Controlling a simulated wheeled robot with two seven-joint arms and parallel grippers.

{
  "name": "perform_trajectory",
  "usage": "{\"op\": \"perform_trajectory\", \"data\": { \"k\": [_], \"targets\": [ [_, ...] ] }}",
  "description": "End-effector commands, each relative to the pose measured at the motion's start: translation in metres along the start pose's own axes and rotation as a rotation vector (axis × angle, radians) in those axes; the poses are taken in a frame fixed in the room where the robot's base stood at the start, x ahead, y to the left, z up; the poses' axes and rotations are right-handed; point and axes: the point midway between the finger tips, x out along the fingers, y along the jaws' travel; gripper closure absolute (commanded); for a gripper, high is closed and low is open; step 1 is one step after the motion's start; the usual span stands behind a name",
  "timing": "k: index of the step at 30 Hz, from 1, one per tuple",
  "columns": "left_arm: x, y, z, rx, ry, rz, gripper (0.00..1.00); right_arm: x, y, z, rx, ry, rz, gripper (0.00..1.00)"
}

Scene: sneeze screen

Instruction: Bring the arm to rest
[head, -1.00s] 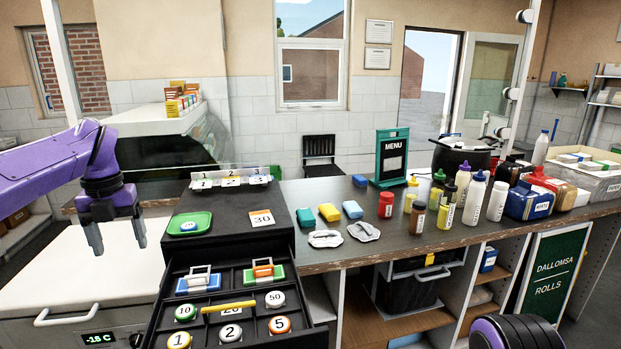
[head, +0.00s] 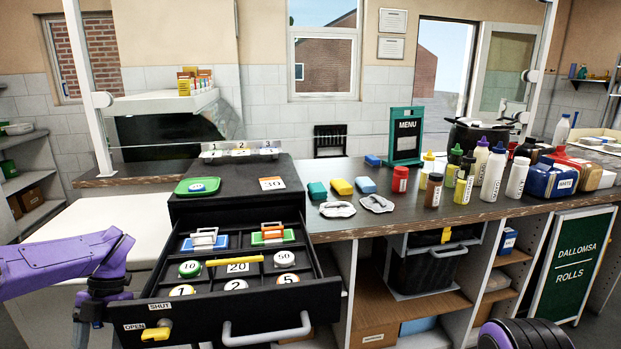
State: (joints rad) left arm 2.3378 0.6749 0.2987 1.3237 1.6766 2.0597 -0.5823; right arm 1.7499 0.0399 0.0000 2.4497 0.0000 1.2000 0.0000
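My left arm comes in from the left with its purple forearm. Its wrist (head: 103,290) is low, beside the left side of the open cash drawer (head: 230,303); the fingers are not clear there. My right arm shows only as a dark and purple rounded part (head: 523,335) at the bottom right; its gripper is outside the picture. The drawer is pulled out from the black register (head: 235,212) and holds round numbered tokens, a yellow bar (head: 234,260) and clips. A green tray (head: 197,187) with a round token lies on the register.
The wooden counter (head: 460,207) carries several bottles, sponges, a menu stand (head: 405,136) and a blue box (head: 553,180). A white chest surface (head: 100,232) lies left of the register. A green sign (head: 572,262) stands at the right. The drawer handle (head: 266,330) juts forward.

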Motion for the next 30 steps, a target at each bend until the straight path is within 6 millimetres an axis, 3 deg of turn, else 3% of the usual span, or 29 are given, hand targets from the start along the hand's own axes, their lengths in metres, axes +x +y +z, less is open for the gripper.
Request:
{"op": "perform_trajectory", "data": {
  "k": [1, 3, 8, 12, 15, 20, 23, 25, 27, 30],
  "targets": [
    [0.045, -0.001, 0.009, 0.040, 0.048, 0.004, 0.24, 0.025, -0.002, 0.011, 0.000, 0.000, 0.000, 0.57],
    [0.081, -0.001, 0.009, 0.095, 0.106, 0.017, 0.24, 0.037, -0.003, 0.015, 0.000, 0.000, 0.000, 0.57],
    [0.148, -0.001, 0.005, 0.211, 0.219, 0.070, 0.24, 0.058, -0.005, 0.024, 0.000, 0.000, 0.000, 0.57],
    [0.200, 0.004, -0.002, 0.333, 0.314, 0.212, 0.24, 0.066, -0.006, 0.027, 0.000, 0.000, 0.000, 0.57],
    [0.215, 0.014, -0.009, 0.465, 0.365, 0.463, 0.24, 0.050, -0.004, 0.021, 0.000, 0.000, 0.000, 0.57],
    [0.212, 0.018, -0.005, 0.754, 0.347, 0.899, 0.24, 0.016, -0.002, 0.007, 0.000, 0.000, 0.000, 0.57],
    [0.215, -0.002, -0.003, 1.059, 0.284, 1.140, 0.24, -0.009, 0.001, -0.004, 0.000, 0.000, 0.000, 0.57],
    [0.226, -0.032, -0.011, 1.358, 0.212, 1.257, 0.24, -0.029, 0.003, -0.012, 0.000, 0.000, 0.000, 0.57],
    [0.248, -0.069, -0.034, 1.692, 0.128, 1.284, 0.24, -0.047, 0.004, -0.020, 0.000, 0.000, 0.000, 0.57],
    [0.279, -0.108, -0.077, 2.046, 0.039, 1.208, 0.24, -0.061, 0.005, -0.025, 0.000, 0.000, 0.000, 0.57]
  ]
}}
